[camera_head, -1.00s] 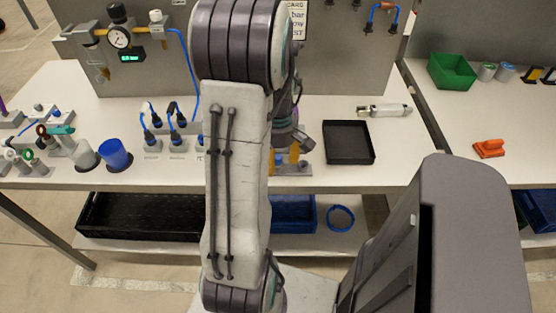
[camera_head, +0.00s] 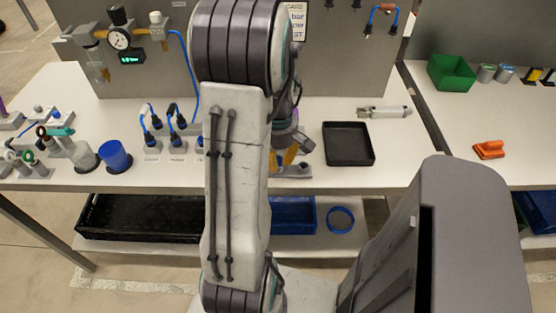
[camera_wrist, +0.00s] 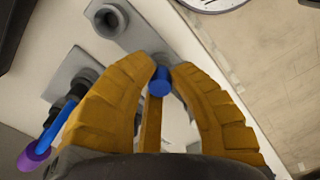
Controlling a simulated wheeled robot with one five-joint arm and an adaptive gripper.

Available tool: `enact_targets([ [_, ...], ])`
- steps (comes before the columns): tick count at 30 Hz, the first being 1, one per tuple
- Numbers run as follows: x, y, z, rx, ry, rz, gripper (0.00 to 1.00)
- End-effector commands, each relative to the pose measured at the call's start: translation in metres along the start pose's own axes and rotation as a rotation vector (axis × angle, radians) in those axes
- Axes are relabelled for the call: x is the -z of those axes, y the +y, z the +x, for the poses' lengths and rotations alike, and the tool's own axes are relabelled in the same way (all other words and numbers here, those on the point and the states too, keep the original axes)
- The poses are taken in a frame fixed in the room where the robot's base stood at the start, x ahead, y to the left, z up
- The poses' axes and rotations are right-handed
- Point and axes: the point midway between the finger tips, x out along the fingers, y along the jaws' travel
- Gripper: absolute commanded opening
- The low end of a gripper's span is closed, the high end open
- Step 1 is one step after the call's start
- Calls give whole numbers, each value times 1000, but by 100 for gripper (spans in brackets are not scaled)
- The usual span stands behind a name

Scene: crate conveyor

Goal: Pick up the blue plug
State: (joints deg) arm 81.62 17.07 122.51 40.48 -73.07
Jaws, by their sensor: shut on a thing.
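The blue plug (camera_wrist: 159,83) is a short blue cylinder between the tips of my yellow gripper fingers (camera_wrist: 161,76) in the wrist view. My gripper is shut on it. The plug is at the end of a grey block (camera_wrist: 135,35) with a round open socket (camera_wrist: 108,18); I cannot tell whether it is clear of the block. In the head view my gripper (camera_head: 287,157) is low over the grey block (camera_head: 292,171) near the table's front edge, partly behind my arm. The plug cannot be made out there.
A black tray (camera_head: 348,160) lies right of my gripper. A silver cylinder (camera_head: 384,111) lies behind it. Several corded plugs stand in grey sockets (camera_head: 177,147) to the left, with a blue cup (camera_head: 115,157) further left. The wrist view shows a purple-ended blue part (camera_wrist: 36,153) close to one finger.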

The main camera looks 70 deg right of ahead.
Motion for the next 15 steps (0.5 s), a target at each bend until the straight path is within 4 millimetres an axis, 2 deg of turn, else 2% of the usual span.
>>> enact_targets([
  [5, 0, 1, -10, -2, 1, 0, 0],
  [11, 0, 1, -39, -7, 2, 0, 0],
  [15, -20, -12, -54, -6, 2, 6, 0],
])
